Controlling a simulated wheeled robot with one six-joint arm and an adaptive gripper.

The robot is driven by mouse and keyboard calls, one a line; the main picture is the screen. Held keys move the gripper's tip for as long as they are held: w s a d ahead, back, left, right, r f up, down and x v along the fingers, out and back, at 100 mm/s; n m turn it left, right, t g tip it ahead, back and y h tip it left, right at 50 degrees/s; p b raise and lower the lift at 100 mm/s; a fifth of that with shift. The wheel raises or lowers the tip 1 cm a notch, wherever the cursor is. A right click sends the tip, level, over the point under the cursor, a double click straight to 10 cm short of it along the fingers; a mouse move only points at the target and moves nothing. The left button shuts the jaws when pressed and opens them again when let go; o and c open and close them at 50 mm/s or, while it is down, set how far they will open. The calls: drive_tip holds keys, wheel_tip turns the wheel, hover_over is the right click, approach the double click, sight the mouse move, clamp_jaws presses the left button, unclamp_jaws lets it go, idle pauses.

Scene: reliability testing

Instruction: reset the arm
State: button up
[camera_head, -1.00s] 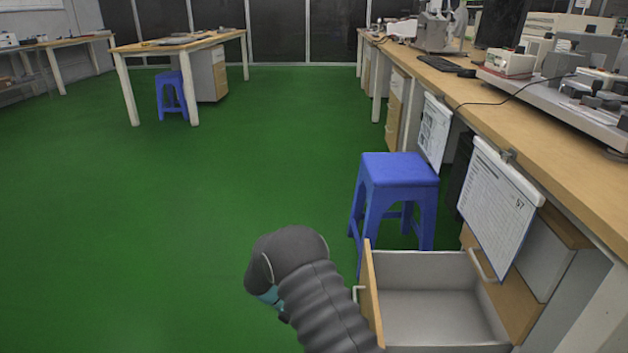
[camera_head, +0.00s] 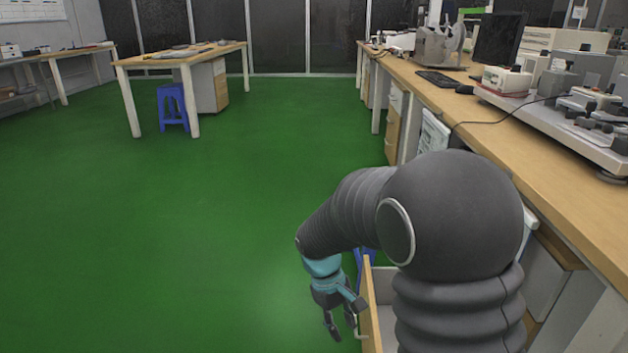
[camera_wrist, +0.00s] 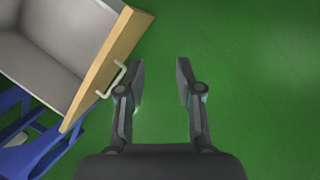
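My gripper (camera_head: 342,325) hangs at the end of my dark ribbed arm (camera_head: 455,215), pointing down just left of the open drawer (camera_head: 371,310) in the head view. In the wrist view, my gripper (camera_wrist: 160,82) has its two fingers apart with only green floor between them. The drawer's wooden front (camera_wrist: 108,66) and its pale handle (camera_wrist: 113,79) lie left of the fingers. The left finger looks close to the handle; I cannot tell if they touch. The drawer is empty where I can see inside. My arm hides most of it in the head view.
A long workbench (camera_head: 545,150) with equipment runs along the right. A blue stool stands by the drawer, mostly hidden in the head view but visible in the wrist view (camera_wrist: 30,150). The green floor (camera_head: 200,230) at left is free. Another table (camera_head: 190,55) stands far back.

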drive_tip(key=s+d+r+m+t+y+p, duration=0.1)
drive_tip(key=s+d+r+m+t+p, duration=0.1)
drive_tip(key=s+d+r, duration=0.3)
drive_tip(key=s+d+r+m+t+y+p, duration=0.2)
drive_tip(key=s+r, duration=1)
drive_tip(key=r, duration=0.6)
drive_tip(key=d+m+t+p, duration=0.1)
drive_tip(key=d+m+t, duration=0.1)
drive_tip(key=m+t, duration=0.1)
drive_tip(key=shift+s+d+r+t, duration=0.2)
drive_tip(key=shift+d+r+t, duration=0.1)
drive_tip(key=shift+d+r, duration=0.1)
